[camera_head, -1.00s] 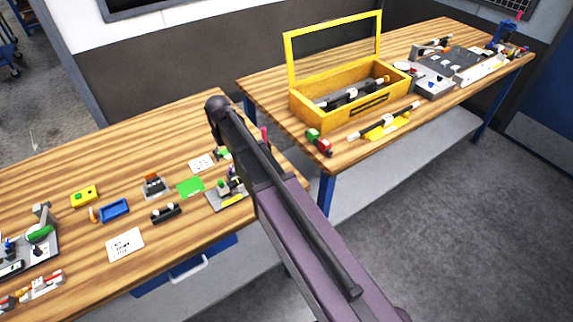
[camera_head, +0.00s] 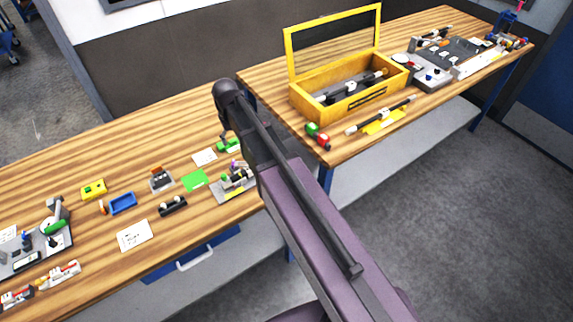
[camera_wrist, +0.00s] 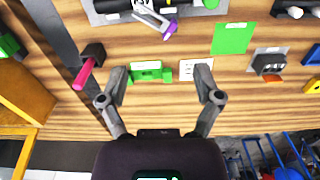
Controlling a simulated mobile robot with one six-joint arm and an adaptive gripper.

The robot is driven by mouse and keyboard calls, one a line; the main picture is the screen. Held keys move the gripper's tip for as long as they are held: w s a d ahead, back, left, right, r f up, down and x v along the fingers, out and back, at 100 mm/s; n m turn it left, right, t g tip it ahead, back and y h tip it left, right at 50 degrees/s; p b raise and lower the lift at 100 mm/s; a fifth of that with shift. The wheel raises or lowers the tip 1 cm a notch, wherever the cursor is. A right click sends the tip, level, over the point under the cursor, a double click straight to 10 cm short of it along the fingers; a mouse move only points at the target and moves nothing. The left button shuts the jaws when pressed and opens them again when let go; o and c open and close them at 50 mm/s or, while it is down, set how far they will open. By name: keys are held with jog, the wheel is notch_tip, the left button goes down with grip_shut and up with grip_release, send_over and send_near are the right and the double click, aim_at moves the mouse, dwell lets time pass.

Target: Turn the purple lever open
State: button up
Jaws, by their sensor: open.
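The purple lever (camera_wrist: 169,30) shows in the wrist view as a small purple tip on a light metal arm. It belongs to a grey-plated fixture (camera_wrist: 96,18) at the top edge, partly cut off. In the head view, purple also shows on this fixture (camera_head: 234,164), beside my arm. My gripper (camera_wrist: 161,73) is open and empty, its fingers spread below the lever in the picture and apart from it. A green block (camera_wrist: 147,72) and a white card (camera_wrist: 190,70) lie on the table between and behind the fingertips.
A magenta lever on a black block (camera_wrist: 94,54) stands left of my gripper. A green sheet (camera_wrist: 232,38) and a small grey device (camera_wrist: 269,64) lie to the right. A yellow open-lidded box (camera_head: 345,104) stands on the farther table. Bare wood surrounds the small items.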

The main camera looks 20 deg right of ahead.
jog(key=s+d+m, duration=0.3)
jog(key=s+d, duration=1)
jog(key=s, duration=0.3)
jog(key=shift+f, duration=0.2)
jog(key=n, duration=1.4)
send_over(233, 162)
jog(key=shift+r, duration=0.25)
jog(key=shift+f, duration=0.15)
notch_tip(233, 162, down, 14)
jog(key=b, duration=1.3)
jog(key=shift+r+b, duration=0.25)
jog(key=shift+b, duration=0.1)
